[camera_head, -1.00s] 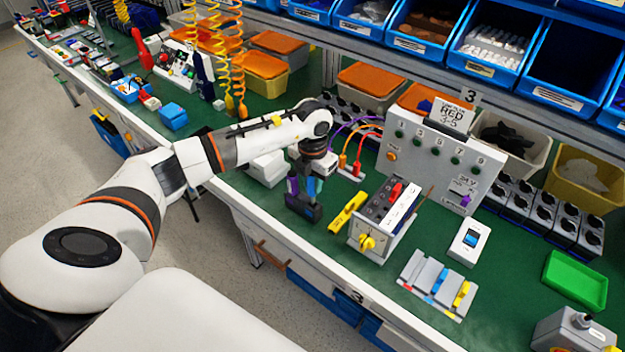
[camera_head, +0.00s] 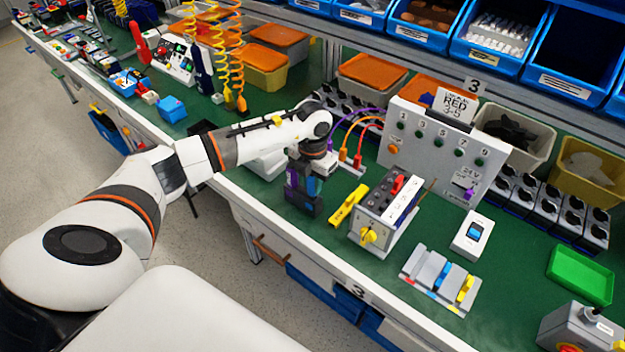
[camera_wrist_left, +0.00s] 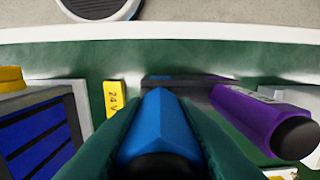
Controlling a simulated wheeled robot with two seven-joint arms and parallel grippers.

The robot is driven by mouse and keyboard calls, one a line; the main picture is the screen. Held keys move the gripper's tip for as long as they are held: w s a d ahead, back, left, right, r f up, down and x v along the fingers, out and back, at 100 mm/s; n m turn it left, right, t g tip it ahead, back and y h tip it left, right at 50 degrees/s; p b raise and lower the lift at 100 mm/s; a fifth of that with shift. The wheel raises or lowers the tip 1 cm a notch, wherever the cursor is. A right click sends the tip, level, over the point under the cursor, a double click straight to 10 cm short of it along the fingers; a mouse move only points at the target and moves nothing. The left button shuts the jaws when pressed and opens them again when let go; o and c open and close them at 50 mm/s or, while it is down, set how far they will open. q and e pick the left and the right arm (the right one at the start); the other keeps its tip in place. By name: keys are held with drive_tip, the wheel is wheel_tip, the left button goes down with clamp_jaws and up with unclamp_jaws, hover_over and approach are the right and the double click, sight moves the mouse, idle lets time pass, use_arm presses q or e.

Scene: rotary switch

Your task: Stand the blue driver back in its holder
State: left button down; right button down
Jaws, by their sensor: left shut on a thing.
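The blue driver (camera_wrist_left: 160,125) is held upright between the fingers of my left gripper (camera_head: 312,180), which is shut on it. In the head view only a short blue part (camera_head: 309,187) shows below the gripper, just above or at the dark holder (camera_head: 303,204) near the bench's front edge. In the left wrist view the holder is a dark bar (camera_wrist_left: 210,83) behind the driver. The driver's lower end is hidden, so I cannot tell how deep it sits. A purple driver (camera_wrist_left: 262,118) stands in the holder beside it; it also shows in the head view (camera_head: 291,180). My right gripper is out of view.
A yellow 24V block (camera_head: 347,205) lies right of the holder. Orange and purple cables (camera_head: 360,140) run behind the gripper. Green bench is bare in front of the right-hand switches.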

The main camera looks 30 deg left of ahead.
use_arm(q)
drive_tip(key=shift+f+b, duration=0.75)
drive_tip(key=shift+f, duration=0.3)
drive_tip(key=c, duration=1.1)
unclamp_jaws()
drive_tip(key=shift+r, duration=0.1)
wheel_tip(320, 180, up, 12)
drive_tip(key=shift+b, duration=0.8)
